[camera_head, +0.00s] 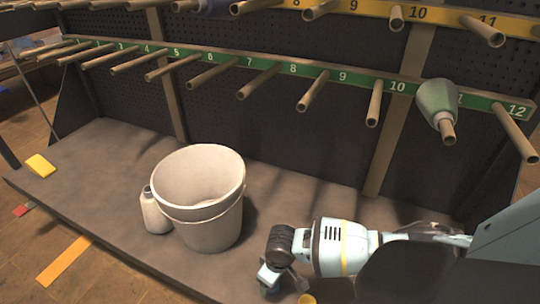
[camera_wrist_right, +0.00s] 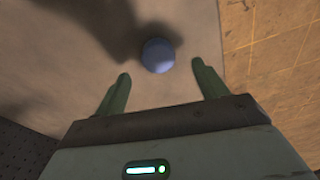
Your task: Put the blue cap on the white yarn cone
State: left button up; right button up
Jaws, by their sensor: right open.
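The blue cap (camera_wrist_right: 158,55) lies on the grey surface in the right wrist view, just beyond and between the fingertips. My right gripper (camera_wrist_right: 163,79) is open and empty, its fingers pointing down toward the cap. In the head view my right gripper (camera_head: 279,278) is low at the bottom, near the surface's front edge, and mostly hides the cap. A small white tapered object (camera_head: 154,212), which looks like the white yarn cone, stands upright left of the bucket. My left gripper is not in view.
A large white bucket (camera_head: 212,232) stands right beside the white object. Behind is a pegboard with numbered pegs; a grey-green cone (camera_head: 436,98) hangs near peg 11. A yellow block (camera_head: 40,165) lies at the left end. A small yellow item (camera_head: 306,298) is near my right gripper.

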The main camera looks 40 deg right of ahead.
jog(key=shift+f, duration=0.15)
jog(key=f+b, duration=0.2)
jog(key=f, duration=0.1)
jog(key=f+b, duration=0.1)
jog(key=f, duration=0.1)
jog(key=shift+w, duration=0.4)
jog(key=shift+r, duration=0.15)
jog(key=shift+c, duration=0.3)
jog(key=c, duration=1)
